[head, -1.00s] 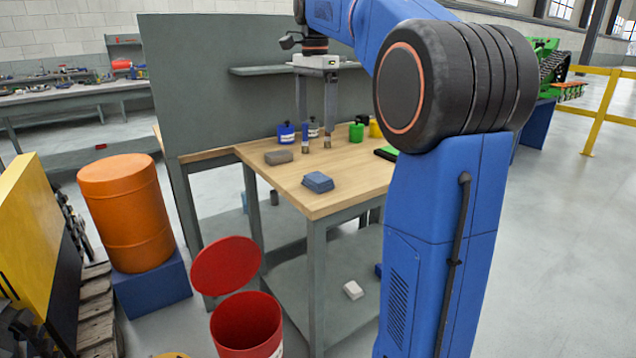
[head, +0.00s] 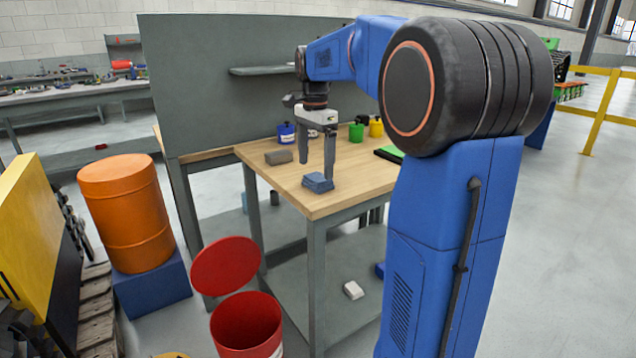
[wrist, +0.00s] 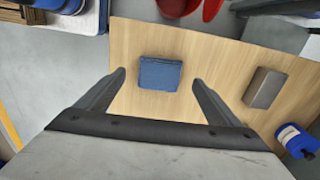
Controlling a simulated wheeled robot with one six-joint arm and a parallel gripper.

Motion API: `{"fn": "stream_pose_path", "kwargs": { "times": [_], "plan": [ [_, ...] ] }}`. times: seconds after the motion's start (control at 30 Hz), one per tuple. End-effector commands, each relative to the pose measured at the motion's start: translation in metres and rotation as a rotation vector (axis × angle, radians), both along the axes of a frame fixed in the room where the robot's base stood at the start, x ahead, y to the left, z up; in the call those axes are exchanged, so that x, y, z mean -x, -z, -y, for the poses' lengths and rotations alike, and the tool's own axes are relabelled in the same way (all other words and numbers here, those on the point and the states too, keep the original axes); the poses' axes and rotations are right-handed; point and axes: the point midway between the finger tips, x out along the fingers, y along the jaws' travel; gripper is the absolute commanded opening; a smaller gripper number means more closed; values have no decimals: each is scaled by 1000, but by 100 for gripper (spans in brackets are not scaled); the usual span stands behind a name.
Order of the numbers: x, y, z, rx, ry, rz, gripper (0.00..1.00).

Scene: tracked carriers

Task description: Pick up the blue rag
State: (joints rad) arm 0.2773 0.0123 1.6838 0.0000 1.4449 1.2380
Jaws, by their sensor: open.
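The blue rag (head: 318,182) is a folded blue block lying on the wooden bench top near its front corner. It also shows in the wrist view (wrist: 160,74), ahead of the fingertips and between their lines. My gripper (head: 316,174) is open and points down over the bench by the rag. In the wrist view its two fingers (wrist: 158,78) are spread wide, with nothing between them but bench and rag. In the head view one finger passes in front of part of the rag. I cannot tell whether any finger touches it.
A grey-brown block (head: 278,157) lies left of the rag on the bench. Blue (head: 286,133), green (head: 356,132) and yellow (head: 376,127) containers stand farther back. A grey panel (head: 200,80) rises behind the bench. A red bin (head: 246,328) stands on the floor in front.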

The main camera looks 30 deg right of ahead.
Motion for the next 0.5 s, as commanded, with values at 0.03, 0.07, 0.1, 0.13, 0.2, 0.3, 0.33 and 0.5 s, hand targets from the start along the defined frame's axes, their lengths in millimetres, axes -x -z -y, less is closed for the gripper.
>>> {"fn": "stream_pose_path", "kwargs": {
  "times": [0.03,0.07,0.1,0.13,0.2,0.3,0.33,0.5],
  "plan": [
    [0,8,0,-1,0,-2,87],
    [0,12,0,-1,0,-3,87],
    [0,18,1,-1,0,-3,87],
    [-1,22,1,-1,0,-3,87],
    [-1,31,1,-1,0,-2,87],
    [-1,39,1,-1,0,-2,87],
    [-1,41,1,-1,0,-2,87],
    [-1,43,1,0,0,-1,87]
  ]
}}
